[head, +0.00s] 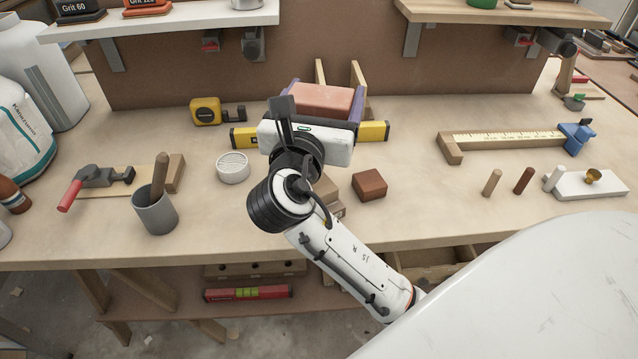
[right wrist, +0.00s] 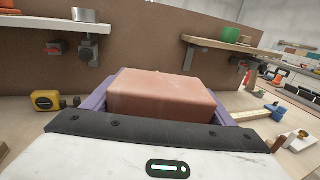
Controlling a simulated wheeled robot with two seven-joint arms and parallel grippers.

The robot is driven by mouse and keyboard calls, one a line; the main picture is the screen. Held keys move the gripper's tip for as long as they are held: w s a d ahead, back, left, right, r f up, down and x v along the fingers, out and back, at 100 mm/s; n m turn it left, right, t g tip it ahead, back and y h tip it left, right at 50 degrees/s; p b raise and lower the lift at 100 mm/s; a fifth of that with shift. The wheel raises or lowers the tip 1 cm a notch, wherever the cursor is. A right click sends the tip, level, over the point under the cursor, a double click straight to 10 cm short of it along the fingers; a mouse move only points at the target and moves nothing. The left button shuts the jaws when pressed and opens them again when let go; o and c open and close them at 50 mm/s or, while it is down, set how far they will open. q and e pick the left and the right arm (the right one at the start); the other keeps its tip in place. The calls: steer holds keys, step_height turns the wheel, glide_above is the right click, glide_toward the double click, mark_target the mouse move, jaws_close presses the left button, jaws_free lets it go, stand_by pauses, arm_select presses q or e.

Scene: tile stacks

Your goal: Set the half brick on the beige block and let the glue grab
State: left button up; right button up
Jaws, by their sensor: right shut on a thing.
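A salmon-red brick (head: 324,98), which I take to be the half brick, is clamped between the purple fingers of my right gripper (head: 327,92). In the right wrist view the same brick (right wrist: 162,95) lies level between both fingers, and its top and near face show. My right gripper is over the back middle of the bench. What lies beneath the brick is hidden by the gripper body. A tan block (head: 327,190), possibly the beige block, is partly hidden behind my right arm. My left gripper is not in view.
A yellow spirit level (head: 374,131) lies behind my right wrist. A small red-brown block (head: 369,185), a white round tin (head: 233,167) and a grey cup (head: 155,210) stand nearby. A yellow tape measure (head: 206,111) is at the left.

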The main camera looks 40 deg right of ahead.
step_height(320, 180, down, 5)
steer(key=shift+w+b, duration=0.1)
steer(key=shift+b, duration=0.5)
step_height(320, 180, down, 4)
steer(key=shift+r+b, duration=0.2)
steer(key=shift+b, duration=0.25)
steer(key=shift+f, duration=0.45)
steer(key=shift+f, duration=0.1)
steer(key=o, duration=2.1)
steer(key=shift+f, duration=0.2)
glide_above(319, 191)
steer(key=v, duration=0.2)
steer(key=shift+w+a+r, duration=0.15)
